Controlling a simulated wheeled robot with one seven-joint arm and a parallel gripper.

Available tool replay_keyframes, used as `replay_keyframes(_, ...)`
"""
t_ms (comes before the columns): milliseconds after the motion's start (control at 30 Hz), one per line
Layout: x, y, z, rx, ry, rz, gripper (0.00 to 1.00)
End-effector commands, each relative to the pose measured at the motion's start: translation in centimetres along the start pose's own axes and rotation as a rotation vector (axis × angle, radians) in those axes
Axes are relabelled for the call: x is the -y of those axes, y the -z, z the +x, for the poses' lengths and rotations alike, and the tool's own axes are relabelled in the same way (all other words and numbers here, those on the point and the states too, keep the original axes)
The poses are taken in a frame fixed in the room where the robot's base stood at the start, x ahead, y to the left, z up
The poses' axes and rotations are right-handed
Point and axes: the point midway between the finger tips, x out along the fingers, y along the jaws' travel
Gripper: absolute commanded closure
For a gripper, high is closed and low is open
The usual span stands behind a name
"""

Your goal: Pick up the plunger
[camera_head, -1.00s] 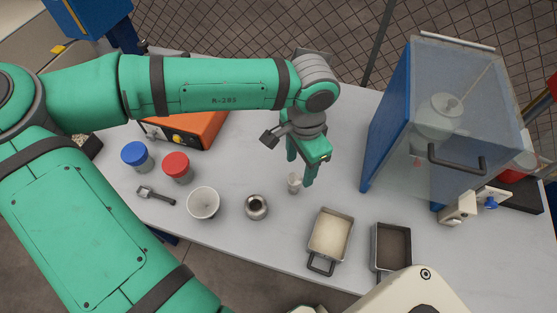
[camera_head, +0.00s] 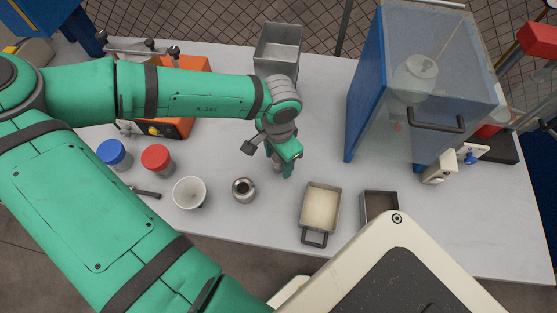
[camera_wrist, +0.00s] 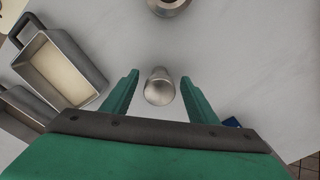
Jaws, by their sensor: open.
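The plunger (camera_wrist: 159,88) is a small silvery metal piece with a round top. In the wrist view it stands between the two green fingers of my gripper (camera_wrist: 160,77), with a visible space on each side. In the head view my gripper (camera_head: 280,164) points down over the table, and its fingers largely hide the plunger (camera_head: 277,167). My gripper is open and is not clamped on the plunger.
A round metal pot (camera_head: 244,189) and a white cup (camera_head: 190,192) stand to the left. A pan of pale powder (camera_head: 320,205) and a dark pan (camera_head: 379,204) lie to the right. A blue cabinet (camera_head: 359,100) stands farther right. A metal bin (camera_head: 278,48) is behind.

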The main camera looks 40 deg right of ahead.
Motion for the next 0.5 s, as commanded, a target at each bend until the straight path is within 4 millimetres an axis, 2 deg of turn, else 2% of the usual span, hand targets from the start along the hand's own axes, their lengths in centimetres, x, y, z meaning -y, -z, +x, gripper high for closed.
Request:
replay_keyframes(100, -0.03, 0.02, 0.7, 0.0, -0.001, 0.0, 0.46)
replay_keyframes(333, 0.0, 0.01, 0.76, -0.001, 0.0, 0.0, 0.46)
replay_keyframes(500, 0.0, 0.01, 0.75, -0.001, 0.0, 0.0, 0.87)
